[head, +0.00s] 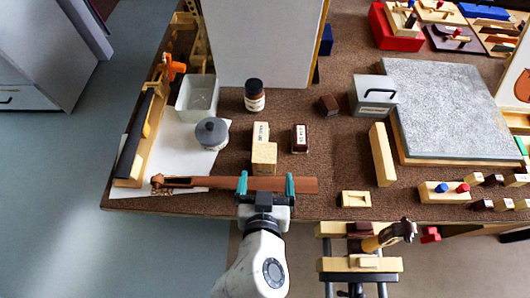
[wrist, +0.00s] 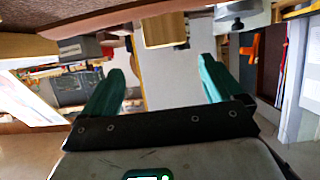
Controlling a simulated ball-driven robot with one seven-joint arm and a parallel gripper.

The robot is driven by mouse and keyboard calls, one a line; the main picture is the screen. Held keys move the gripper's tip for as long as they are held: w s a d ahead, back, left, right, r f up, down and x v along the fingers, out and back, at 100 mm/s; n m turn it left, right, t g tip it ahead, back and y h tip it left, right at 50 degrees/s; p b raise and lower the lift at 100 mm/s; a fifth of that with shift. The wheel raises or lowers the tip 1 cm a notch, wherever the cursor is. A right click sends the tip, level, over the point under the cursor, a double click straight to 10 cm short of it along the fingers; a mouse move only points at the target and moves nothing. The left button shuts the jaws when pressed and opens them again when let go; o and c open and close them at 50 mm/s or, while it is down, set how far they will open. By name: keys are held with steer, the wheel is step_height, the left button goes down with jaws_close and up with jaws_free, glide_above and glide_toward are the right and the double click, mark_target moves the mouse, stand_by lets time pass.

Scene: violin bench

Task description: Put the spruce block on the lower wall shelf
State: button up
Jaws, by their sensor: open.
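A pale wood block (head: 264,158), which looks like the spruce block, stands on the brown bench top (head: 340,170) near the front edge. In the wrist view it shows at the top centre (wrist: 163,30), ahead of the fingers. My gripper (head: 266,184) is open, with its two green fingers apart and nothing seen between them. It is just in front of the block, above or beside a long brown wooden neck piece (head: 215,183). In the wrist view the fingers (wrist: 160,82) point toward the block from either side, apart from it. I cannot make out the lower wall shelf.
A pale labelled block (head: 261,131) stands right behind the wood block, with a dark labelled block (head: 300,139) to the right. A grey slab (head: 440,105) fills the right.

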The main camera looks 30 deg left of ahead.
mark_target(264, 152)
steer(key=x, duration=0.7)
steer(key=a+p+x, duration=0.1)
steer(key=x, duration=0.2)
steer(key=shift+s+a, duration=0.1)
steer(key=shift+a, duration=0.05)
steer(key=shift+c, duration=0.2)
steer(key=c, duration=1)
steer(key=shift+c, duration=1)
steer(key=shift+r, duration=0.15)
